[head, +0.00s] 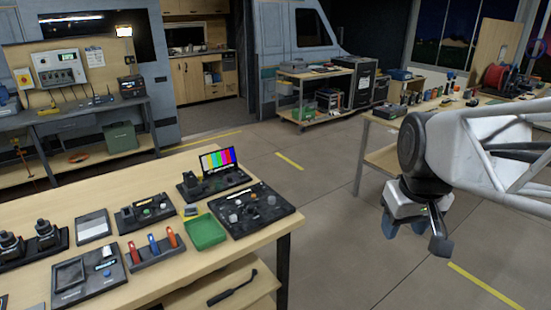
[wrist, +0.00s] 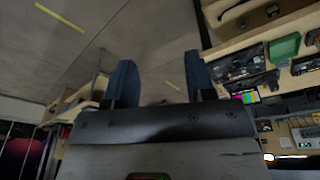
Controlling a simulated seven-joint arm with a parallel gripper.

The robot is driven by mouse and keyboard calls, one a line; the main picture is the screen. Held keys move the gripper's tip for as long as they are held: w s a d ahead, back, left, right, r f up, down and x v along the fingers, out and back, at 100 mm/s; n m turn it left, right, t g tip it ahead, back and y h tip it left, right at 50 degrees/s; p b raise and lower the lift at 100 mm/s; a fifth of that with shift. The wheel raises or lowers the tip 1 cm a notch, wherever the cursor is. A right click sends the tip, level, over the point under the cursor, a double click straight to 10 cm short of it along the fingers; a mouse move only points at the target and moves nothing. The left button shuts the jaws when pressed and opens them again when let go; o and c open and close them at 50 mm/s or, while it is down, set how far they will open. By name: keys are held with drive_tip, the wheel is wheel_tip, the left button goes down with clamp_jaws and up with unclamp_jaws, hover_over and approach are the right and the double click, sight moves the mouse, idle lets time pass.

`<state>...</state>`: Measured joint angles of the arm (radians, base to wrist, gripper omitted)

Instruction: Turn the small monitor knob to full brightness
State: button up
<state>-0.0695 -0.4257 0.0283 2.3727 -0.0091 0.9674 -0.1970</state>
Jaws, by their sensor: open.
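The small monitor (head: 217,161) shows bright vertical colour bars and stands on a dark base at the back of the wooden table. A small knob (head: 188,176) seems to sit on the left of that base; its setting is too small to read. The monitor also shows in the wrist view (wrist: 243,98), small and at the right. My gripper (head: 415,236) hangs over the open floor to the right of the table, well apart from the monitor. In the wrist view its two blue-grey fingers (wrist: 160,75) are spread with nothing between them.
Around the monitor on the table (head: 180,265) are a black panel with knobs (head: 255,210), a green tray (head: 204,232), a rack of coloured-handled tools (head: 154,248) and a button box (head: 146,213). A second bench (head: 450,107) stands behind my arm. The floor between is clear.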

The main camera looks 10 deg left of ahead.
drive_tip(key=w+a+r+n, duration=0.2)
drive_tip(key=w+a+n, duration=0.15)
drive_tip(key=w, duration=0.55)
drive_tip(key=w+a+r+n, duration=0.1)
drive_tip(key=w+a+n, duration=0.1)
drive_tip(key=w+a, duration=0.5)
drive_tip(key=n+g, duration=0.2)
drive_tip(key=n, duration=1.2)
hover_over(230, 179)
drive_tip(key=w, duration=0.1)
drive_tip(key=f, duration=2.1)
drive_tip(key=shift+a+f, duration=0.25)
drive_tip(key=shift+f, duration=3.9)
drive_tip(key=shift+c, duration=0.3)
